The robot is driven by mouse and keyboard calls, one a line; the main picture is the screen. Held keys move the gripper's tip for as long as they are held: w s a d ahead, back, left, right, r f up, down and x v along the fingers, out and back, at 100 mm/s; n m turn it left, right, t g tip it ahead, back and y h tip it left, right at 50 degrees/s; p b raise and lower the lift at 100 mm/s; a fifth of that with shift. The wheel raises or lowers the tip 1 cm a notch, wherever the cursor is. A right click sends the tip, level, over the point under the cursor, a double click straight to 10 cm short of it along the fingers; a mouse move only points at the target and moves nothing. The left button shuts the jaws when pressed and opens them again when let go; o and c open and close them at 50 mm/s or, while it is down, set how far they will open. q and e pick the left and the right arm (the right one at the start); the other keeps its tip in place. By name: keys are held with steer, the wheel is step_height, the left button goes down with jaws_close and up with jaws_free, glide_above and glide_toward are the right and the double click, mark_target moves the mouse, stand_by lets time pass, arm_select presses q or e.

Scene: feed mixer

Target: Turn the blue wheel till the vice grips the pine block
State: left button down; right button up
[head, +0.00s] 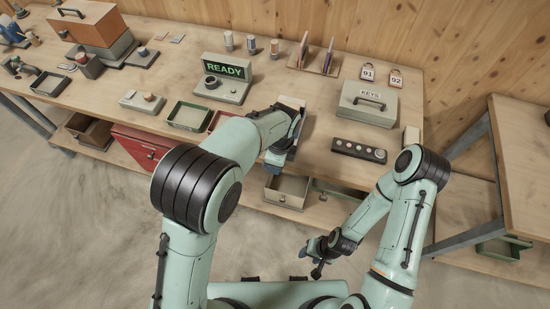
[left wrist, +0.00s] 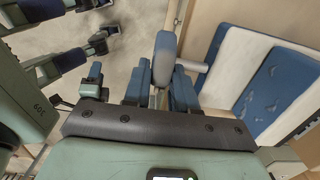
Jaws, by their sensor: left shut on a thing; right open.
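The blue wheel (left wrist: 165,58) shows edge-on in the left wrist view, with a pale grey shaft on its right. My left gripper (left wrist: 161,82) is shut on the wheel, one finger on each side of it. To the right stands the vice with blue jaws (left wrist: 283,88), and the pale pine block (left wrist: 236,66) lies between them. I cannot tell whether a gap is left beside the block. In the head view my left arm hides most of the vice; a pale piece of the block (head: 292,102) shows beyond it. My right gripper (head: 316,262) is open and empty, in front of the bench.
The bench holds a READY display (head: 226,69), a grey KEYS box (head: 367,104), a dark strip with round buttons (head: 359,150) and a green tray (head: 188,115). Another table (head: 525,150) stands at right.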

arm_select(q)
steer(key=shift+d+t+y+p, duration=0.2)
steer(key=shift+t+y+p, duration=0.15)
steer(key=shift+y, duration=0.45)
arm_select(e)
steer(key=shift+w+r, duration=0.7)
arm_select(q)
steer(key=shift+f, duration=0.1)
steer(key=c, duration=1)
jaws_free()
steer(key=p+v, duration=0.1)
steer(key=v, duration=1.2)
steer(key=shift+d, duration=0.2)
arm_select(e)
steer(key=shift+w+r, duration=0.75)
steer(key=shift+w, duration=0.2)
